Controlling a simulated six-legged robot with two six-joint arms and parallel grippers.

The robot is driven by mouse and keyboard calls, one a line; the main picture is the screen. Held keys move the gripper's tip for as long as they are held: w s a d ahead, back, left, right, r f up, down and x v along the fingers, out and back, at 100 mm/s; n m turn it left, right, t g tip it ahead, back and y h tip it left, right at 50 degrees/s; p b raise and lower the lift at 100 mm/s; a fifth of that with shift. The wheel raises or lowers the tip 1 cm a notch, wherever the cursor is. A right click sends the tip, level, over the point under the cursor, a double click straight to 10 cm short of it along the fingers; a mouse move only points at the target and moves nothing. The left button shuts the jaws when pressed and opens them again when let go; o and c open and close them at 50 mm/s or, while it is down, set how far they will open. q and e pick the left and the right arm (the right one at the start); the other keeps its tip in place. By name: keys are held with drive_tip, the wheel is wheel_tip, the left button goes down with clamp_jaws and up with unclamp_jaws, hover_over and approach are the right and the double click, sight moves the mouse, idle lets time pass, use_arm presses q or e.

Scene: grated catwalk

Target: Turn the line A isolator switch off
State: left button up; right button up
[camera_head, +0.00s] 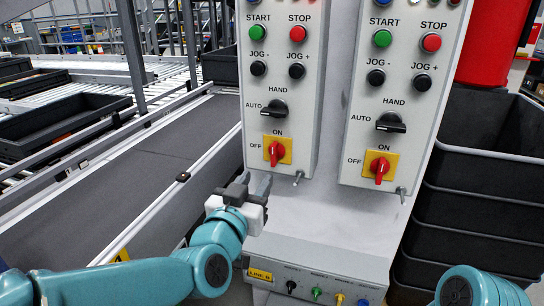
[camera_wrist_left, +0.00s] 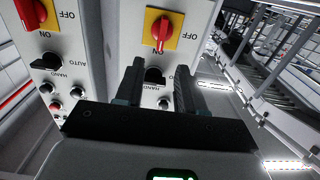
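Two grey control panels stand side by side. The left panel's red isolator handle (camera_head: 275,152) on a yellow plate stands upright, in line with ON; OFF is at its left. It also shows in the left wrist view (camera_wrist_left: 161,30). The right panel's red isolator handle (camera_head: 380,168) is upright too; it also shows in the left wrist view (camera_wrist_left: 30,10). No line A label is legible. My left gripper (camera_head: 255,182) is open and empty, below and left of the left isolator, apart from it; its fingers show in the wrist view (camera_wrist_left: 158,78). My right gripper is out of view.
Black AUTO/HAND knobs (camera_head: 275,109) and buttons sit above the isolators. A lower box (camera_head: 320,268) with a yellow label, seemingly LINE B, and small plugs is below. A conveyor (camera_head: 150,160) runs at left; stacked black crates (camera_head: 475,190) stand at right.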

sight(273, 155)
use_arm(q)
drive_tip(key=x, duration=1.2)
drive_tip(key=shift+a+f+p, duration=0.1)
drive_tip(key=shift+p, duration=0.25)
clamp_jaws()
